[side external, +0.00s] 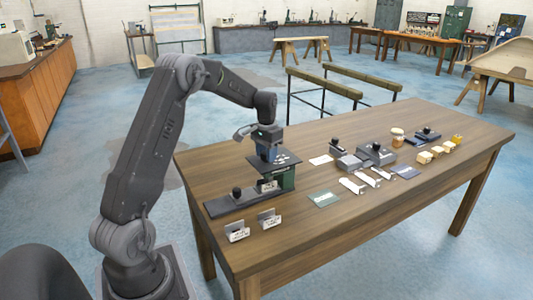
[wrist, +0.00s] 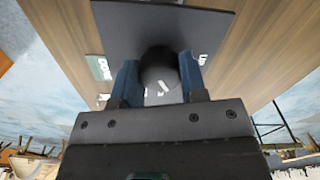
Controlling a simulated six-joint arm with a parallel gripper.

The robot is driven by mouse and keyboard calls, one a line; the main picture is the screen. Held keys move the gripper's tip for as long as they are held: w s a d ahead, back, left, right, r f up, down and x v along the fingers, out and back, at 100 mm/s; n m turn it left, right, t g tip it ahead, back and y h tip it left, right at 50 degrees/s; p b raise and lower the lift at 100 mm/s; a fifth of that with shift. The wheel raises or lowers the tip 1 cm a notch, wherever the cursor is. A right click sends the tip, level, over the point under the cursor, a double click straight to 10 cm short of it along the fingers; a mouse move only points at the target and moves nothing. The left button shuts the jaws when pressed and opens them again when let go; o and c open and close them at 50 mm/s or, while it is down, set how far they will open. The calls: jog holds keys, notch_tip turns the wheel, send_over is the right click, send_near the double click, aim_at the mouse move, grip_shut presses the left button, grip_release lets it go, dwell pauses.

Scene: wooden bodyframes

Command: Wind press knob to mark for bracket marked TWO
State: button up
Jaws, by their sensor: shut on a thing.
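The press (side external: 282,182) stands near the left end of the table, with a dark marked plate (side external: 278,161) on top. My gripper (side external: 266,150) is above this plate, pointing down. In the wrist view its two blue fingers (wrist: 157,82) are shut on the dark round knob (wrist: 158,62), one on each side. The dark plate (wrist: 208,32) behind the knob carries white marks, partly hidden by knob and fingers. A bracket with a white label (side external: 268,186) sits at the press front. Two more labelled brackets (side external: 237,232) (side external: 268,219) stand at the near edge. Their lettering is too small to read.
A dark base with a black knob (side external: 237,193) lies left of the press. The front right tabletop is clear.

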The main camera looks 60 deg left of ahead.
jog(key=shift+m, duration=0.7)
jog(key=o, duration=0.9)
jog(key=shift+o, duration=0.2)
notch_tip(320, 180, up, 14)
